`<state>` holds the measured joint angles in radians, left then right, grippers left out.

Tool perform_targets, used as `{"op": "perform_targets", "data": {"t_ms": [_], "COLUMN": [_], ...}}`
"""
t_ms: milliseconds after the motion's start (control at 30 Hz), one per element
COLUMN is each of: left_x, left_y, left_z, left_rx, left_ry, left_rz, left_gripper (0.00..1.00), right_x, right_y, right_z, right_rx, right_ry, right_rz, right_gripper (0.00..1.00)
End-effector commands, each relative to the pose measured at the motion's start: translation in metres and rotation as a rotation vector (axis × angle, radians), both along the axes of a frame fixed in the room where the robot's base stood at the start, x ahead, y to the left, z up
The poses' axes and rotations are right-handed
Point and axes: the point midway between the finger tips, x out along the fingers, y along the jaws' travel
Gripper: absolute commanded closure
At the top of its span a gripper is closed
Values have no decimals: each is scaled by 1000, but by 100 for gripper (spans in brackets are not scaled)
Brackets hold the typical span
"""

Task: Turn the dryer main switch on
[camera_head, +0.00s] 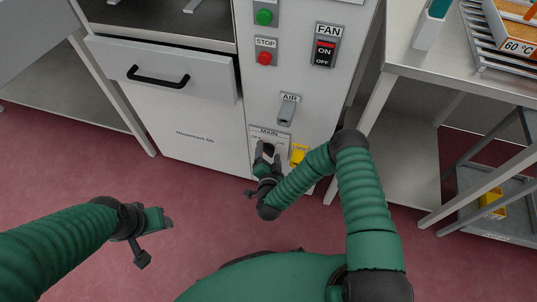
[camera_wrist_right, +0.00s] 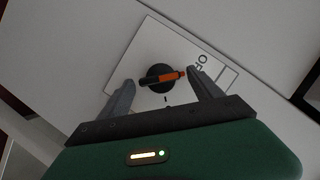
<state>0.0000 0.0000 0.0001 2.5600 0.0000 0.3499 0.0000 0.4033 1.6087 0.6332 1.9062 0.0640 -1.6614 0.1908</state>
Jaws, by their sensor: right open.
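The dryer's main switch panel (camera_head: 283,136) is low on the white control column, under a MAIN label. In the right wrist view, the switch is a round black knob (camera_wrist_right: 157,86) with an orange-and-black bar handle (camera_wrist_right: 172,76). The handle's orange end points right, toward a partly hidden OFF label (camera_wrist_right: 200,62). My right gripper (camera_head: 267,148) is at the panel, open. In the wrist view its fingers (camera_wrist_right: 162,88) are on either side of the knob, with gaps. My left gripper (camera_head: 158,218) is away over the floor; its jaws cannot be made out.
Above the switch are the AIR lever (camera_head: 287,110), FAN switch (camera_head: 324,52), and red STOP button (camera_head: 265,57). A yellow tag (camera_head: 298,154) is close to the right of my gripper. A drawer (camera_head: 165,75) juts out at left; a metal table (camera_head: 425,64) stands at right.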

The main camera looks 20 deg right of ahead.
Motion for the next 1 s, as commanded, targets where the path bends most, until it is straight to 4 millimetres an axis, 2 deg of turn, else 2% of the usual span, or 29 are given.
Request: {"op": "perform_targets", "data": {"t_ms": [67,533,1000], "left_x": [0,0,0], "left_y": [0,0,0], "left_z": [0,0,1], "left_rx": [0,0,0], "left_ry": [0,0,0], "left_rz": [0,0,0], "left_gripper": [44,44,44], "right_x": [0,-1,-2], "right_y": [0,0,-1], "right_z": [0,0,-2], "right_rx": [0,0,84], "right_ry": [0,1,-53], "right_rz": [0,-1,-3], "right_gripper": [25,86,88]}}
